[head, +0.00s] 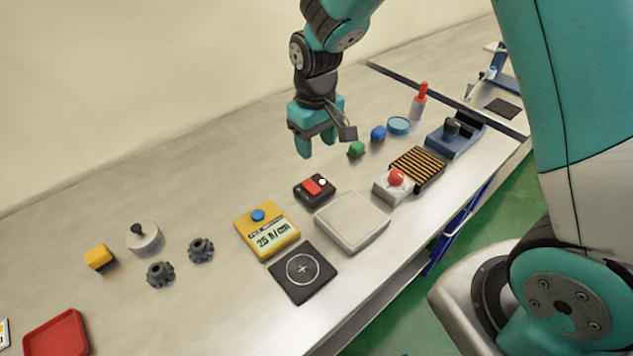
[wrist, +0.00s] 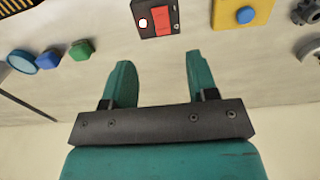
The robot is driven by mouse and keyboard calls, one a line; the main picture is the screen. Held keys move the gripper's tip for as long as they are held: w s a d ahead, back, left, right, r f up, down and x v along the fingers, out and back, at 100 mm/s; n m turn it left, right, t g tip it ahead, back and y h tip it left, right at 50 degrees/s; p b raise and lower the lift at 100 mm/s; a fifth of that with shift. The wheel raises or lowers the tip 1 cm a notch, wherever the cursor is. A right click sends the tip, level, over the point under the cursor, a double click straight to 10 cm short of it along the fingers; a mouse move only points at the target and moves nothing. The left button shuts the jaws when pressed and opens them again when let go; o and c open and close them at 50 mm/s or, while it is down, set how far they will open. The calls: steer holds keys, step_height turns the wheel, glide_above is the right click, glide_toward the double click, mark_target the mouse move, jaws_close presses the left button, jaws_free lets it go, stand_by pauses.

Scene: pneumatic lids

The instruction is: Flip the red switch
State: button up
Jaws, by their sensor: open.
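The red switch (head: 312,186) is a red rocker on a small black box (head: 326,198) with a white round spot beside it. The box lies on the bench, between the yellow meter and the blue and green blocks. In the wrist view the red switch (wrist: 162,22) is at the top edge, ahead of the fingers, and its box is partly cut off. My gripper (head: 318,150) is open and empty. It hangs above the bench, behind the switch box and apart from it. Both teal fingers of my gripper show in the wrist view (wrist: 158,75).
A yellow meter (head: 281,238) with a blue button stands left of the switch box, and a pale flat box (head: 351,235) lies in front. A green block (head: 356,149) and a blue block (head: 378,133) lie to the right. A red button box (head: 382,190) is further right. Bench behind is clear.

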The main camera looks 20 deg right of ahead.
mark_target(317, 191)
step_height(317, 191, down, 13)
steer(key=shift+r+p, duration=0.1)
steer(key=shift+p, duration=1.1)
